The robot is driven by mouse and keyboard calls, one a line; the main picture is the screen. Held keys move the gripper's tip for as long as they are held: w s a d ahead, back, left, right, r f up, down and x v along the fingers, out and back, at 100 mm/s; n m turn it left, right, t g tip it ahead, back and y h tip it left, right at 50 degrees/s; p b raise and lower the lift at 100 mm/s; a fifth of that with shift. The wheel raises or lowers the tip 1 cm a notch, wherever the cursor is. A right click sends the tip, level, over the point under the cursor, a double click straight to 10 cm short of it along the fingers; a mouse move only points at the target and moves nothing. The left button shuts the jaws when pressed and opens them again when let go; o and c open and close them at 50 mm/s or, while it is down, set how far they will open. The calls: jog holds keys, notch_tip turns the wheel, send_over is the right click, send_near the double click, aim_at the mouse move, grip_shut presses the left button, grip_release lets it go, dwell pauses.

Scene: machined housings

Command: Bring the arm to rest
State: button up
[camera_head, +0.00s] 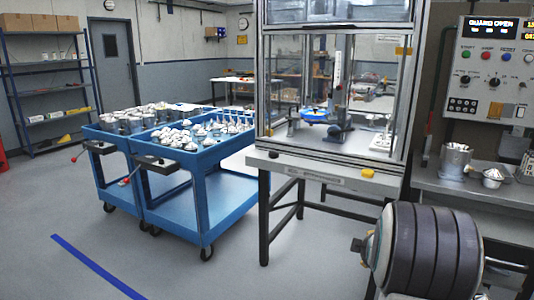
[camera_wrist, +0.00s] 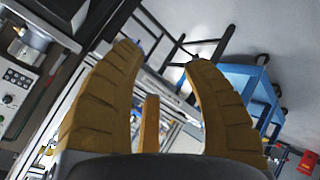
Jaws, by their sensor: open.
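In the head view a large dark ribbed part of my arm fills the lower right, in front of the bench, and the gripper fingers do not show there. The wrist view is tilted, with the control panel at the left and a blue cart at the right.
A glass-walled machine cell (camera_head: 335,160) stands on a dark-legged table at centre. Two blue carts (camera_head: 205,205) loaded with metal parts stand left of it. A control panel (camera_head: 492,70) hangs above a side bench (camera_head: 480,190) at the right.

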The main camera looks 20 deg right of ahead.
jog(key=s+a+r+g+y, duration=0.1)
jog(key=s+a+y, duration=0.15)
jog(key=a, duration=0.95)
jog(key=s+a+y, duration=0.1)
jog(key=a+y, duration=0.2)
jog(key=a, duration=0.8)
jog(key=s+a+f+m+g+y, duration=0.15)
jog(key=s+a+g, duration=0.25)
jog(key=s+a, duration=1)
notch_tip(320, 180, up, 15)
jog(key=d+t+p, duration=0.1)
jog(key=p, duration=1.2)
jog(key=shift+s+m, duration=0.35)
